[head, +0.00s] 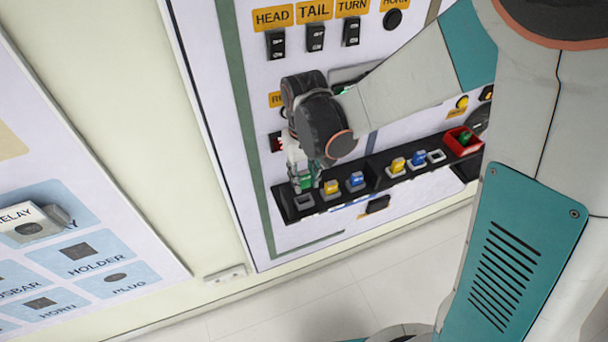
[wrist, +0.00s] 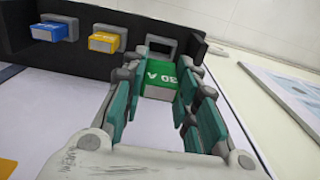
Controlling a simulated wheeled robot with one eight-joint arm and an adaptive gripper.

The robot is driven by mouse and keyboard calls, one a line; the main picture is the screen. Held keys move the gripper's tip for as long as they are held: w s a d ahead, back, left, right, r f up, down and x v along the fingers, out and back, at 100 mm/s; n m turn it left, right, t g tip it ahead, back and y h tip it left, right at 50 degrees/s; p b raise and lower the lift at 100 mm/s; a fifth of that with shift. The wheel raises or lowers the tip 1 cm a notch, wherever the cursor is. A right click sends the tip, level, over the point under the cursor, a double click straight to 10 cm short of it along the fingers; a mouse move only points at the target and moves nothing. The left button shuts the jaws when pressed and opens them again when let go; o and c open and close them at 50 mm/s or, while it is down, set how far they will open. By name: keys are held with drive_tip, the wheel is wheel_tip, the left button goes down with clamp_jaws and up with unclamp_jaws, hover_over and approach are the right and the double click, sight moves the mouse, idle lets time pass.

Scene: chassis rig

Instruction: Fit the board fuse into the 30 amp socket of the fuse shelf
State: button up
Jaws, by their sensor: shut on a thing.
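The green board fuse, marked 30 A, is between the fingers of my gripper in the wrist view (wrist: 160,79). My gripper (wrist: 162,85) is shut on it. An empty socket (wrist: 160,45) with a pale rim lies just beyond the fuse on the black fuse shelf (wrist: 85,62). In the head view my gripper (head: 305,181) is at the left end of the shelf (head: 376,177), with the fuse (head: 305,182) partly hidden by the fingers. The left-end socket (head: 304,201) shows just below it. I cannot tell whether the fuse touches the socket.
Yellow (head: 331,188) and blue (head: 356,180) fuses sit right of my gripper on the shelf. Another yellow (head: 397,165) and blue (head: 418,158) pair sits further right, beside an empty socket (head: 437,156). A red box (head: 463,141) with a green piece stands at the right end.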

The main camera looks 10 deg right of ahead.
sight(304, 187)
drive_tip(key=shift+f+b, duration=1.85)
drive_tip(key=shift+f, duration=0.6)
drive_tip(key=shift+f+b, duration=1.2)
drive_tip(key=shift+b, duration=0.05)
drive_tip(key=shift+r, duration=0.15)
drive_tip(key=shift+r+p, duration=0.65)
drive_tip(key=shift+r, duration=0.2)
idle(1.7)
drive_tip(key=shift+f+b, duration=1)
drive_tip(key=o, duration=1)
drive_tip(key=shift+r, duration=0.1)
